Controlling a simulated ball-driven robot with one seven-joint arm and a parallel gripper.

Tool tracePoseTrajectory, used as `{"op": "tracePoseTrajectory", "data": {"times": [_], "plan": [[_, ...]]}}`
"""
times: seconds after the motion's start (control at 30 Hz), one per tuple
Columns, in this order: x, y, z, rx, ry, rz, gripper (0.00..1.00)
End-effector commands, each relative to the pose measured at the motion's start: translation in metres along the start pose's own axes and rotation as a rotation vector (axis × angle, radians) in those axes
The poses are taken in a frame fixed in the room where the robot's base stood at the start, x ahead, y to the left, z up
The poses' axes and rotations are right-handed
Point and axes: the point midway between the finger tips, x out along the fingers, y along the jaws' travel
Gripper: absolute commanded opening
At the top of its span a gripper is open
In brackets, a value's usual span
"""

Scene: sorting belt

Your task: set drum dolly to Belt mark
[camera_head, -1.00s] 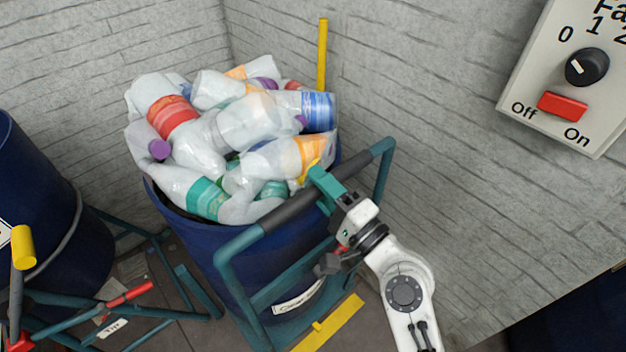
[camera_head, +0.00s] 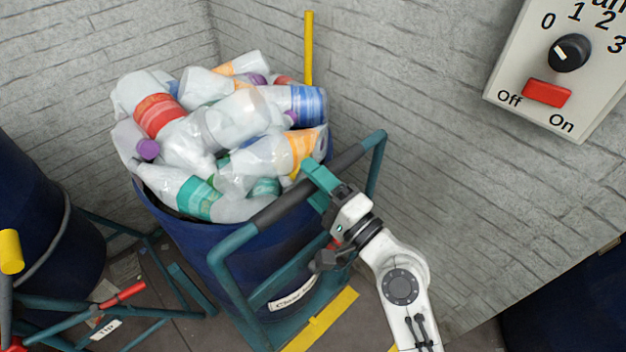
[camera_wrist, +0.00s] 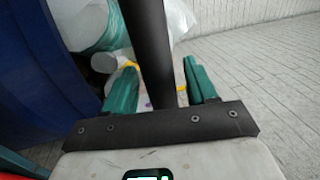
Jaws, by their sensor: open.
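The drum dolly has a teal tube frame (camera_head: 214,268) and a handle with a black grip (camera_head: 284,207). It carries a blue drum (camera_head: 178,232) heaped with clear plastic bottles. My gripper (camera_head: 317,184) is at the handle's grip, open. In the wrist view, the black grip (camera_wrist: 150,40) runs between the two teal fingers of my gripper (camera_wrist: 160,88), with gaps on both sides. A yellow floor strip (camera_head: 340,308) lies at the foot of the dolly; I cannot tell whether it is the Belt mark.
A second blue drum (camera_head: 35,215) on a teal frame stands at the left, with a red lever (camera_head: 122,294) near it. Grey brick walls (camera_head: 420,110) close in behind and right. A switch panel (camera_head: 540,118) hangs upper right. A yellow post (camera_head: 309,50) stands behind the drum.

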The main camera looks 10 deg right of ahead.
Motion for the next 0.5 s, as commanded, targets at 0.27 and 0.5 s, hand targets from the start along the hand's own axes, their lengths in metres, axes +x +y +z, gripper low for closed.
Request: {"op": "tracePoseTrajectory", "data": {"times": [0.27,0.5], "plan": [[-0.04,0.005,-0.001,0.001,0.003,0.003,0.57],[-0.084,0.004,0.0,0.0,0.002,0.003,0.57]]}}
